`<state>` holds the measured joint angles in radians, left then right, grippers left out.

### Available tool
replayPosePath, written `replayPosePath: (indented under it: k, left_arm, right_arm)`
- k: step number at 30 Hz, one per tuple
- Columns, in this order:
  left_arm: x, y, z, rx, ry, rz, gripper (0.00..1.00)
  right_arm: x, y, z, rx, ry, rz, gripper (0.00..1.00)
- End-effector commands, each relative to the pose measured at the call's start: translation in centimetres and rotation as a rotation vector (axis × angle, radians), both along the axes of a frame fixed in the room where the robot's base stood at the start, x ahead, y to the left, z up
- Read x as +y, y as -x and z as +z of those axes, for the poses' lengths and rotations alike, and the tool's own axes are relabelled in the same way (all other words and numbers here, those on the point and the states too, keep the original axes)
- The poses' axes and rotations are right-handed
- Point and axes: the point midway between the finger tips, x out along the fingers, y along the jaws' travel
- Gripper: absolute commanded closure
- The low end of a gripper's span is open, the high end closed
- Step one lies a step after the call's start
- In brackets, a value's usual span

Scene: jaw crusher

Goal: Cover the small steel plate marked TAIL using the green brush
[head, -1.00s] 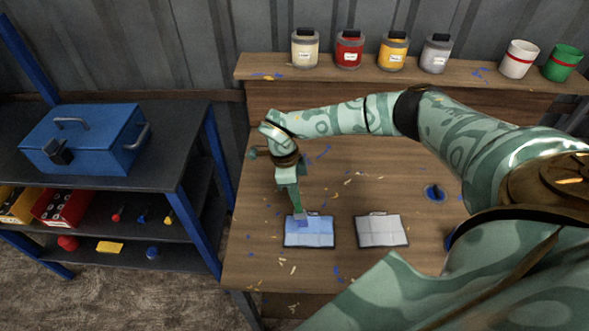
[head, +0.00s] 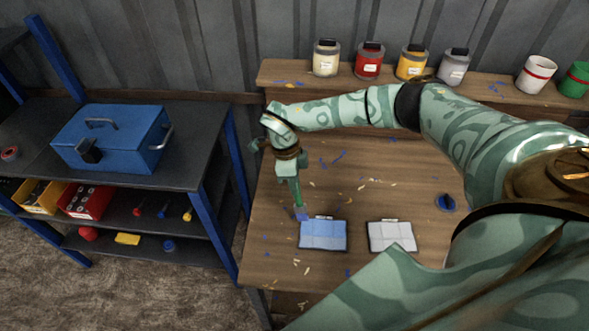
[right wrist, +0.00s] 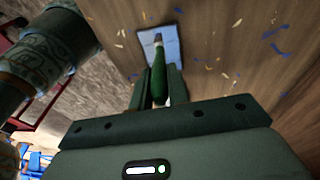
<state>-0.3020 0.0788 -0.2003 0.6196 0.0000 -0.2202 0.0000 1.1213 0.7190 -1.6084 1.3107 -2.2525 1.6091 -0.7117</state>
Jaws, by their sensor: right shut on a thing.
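My right gripper (head: 294,180) is shut on the green brush (head: 298,197), which points down. The brush's blue-tinted tip is at the upper left corner of a blue-coated plate (head: 323,236); I cannot tell whether it touches. A pale grey plate (head: 391,237) lies to the right on the bench, with no blue on it. No marking is readable on either plate, so I cannot tell which is TAIL. In the right wrist view the brush's green handle (right wrist: 157,80) sits between the fingers, its tip over the blue plate (right wrist: 172,45). My left gripper is not in view.
The wooden bench (head: 350,185) has paint flecks and a blue blob (head: 445,203) at right. Several paint jars, including a red one (head: 369,63), and cups stand on the back shelf (head: 285,75). A blue toolbox (head: 120,140) sits on the left rack.

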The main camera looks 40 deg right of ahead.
Motion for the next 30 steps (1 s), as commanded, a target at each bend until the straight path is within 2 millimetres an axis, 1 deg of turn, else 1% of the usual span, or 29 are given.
replayPosePath:
  k: [1, 6, 9, 12, 20, 22, 26, 30]
  left_arm:
    - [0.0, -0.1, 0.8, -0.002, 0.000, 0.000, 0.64]
    - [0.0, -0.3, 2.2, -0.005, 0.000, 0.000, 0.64]
    - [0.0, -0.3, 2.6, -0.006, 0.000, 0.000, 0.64]
    - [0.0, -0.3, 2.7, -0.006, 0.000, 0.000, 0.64]
    - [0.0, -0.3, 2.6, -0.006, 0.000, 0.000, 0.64]
    - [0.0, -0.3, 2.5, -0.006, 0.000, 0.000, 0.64]
    - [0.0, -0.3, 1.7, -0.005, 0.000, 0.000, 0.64]
    - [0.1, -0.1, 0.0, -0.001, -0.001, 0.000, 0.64]
  right_arm:
    - [0.0, 0.0, 0.9, -0.001, 0.000, -0.002, 1.00]
    - [-0.1, -0.1, 2.4, -0.001, 0.001, -0.007, 1.00]
    - [-0.1, -0.1, 2.9, -0.001, 0.000, -0.010, 1.00]
    - [-0.1, -0.1, 3.0, -0.001, 0.001, -0.011, 1.00]
    - [-0.1, -0.1, 2.9, -0.001, 0.001, -0.011, 1.00]
    - [-0.1, -0.4, 3.0, -0.001, 0.002, -0.012, 1.00]
    - [-0.2, -1.8, 3.6, -0.005, 0.001, -0.014, 1.00]
    - [-0.5, -4.1, 4.8, -0.005, 0.002, -0.004, 1.00]
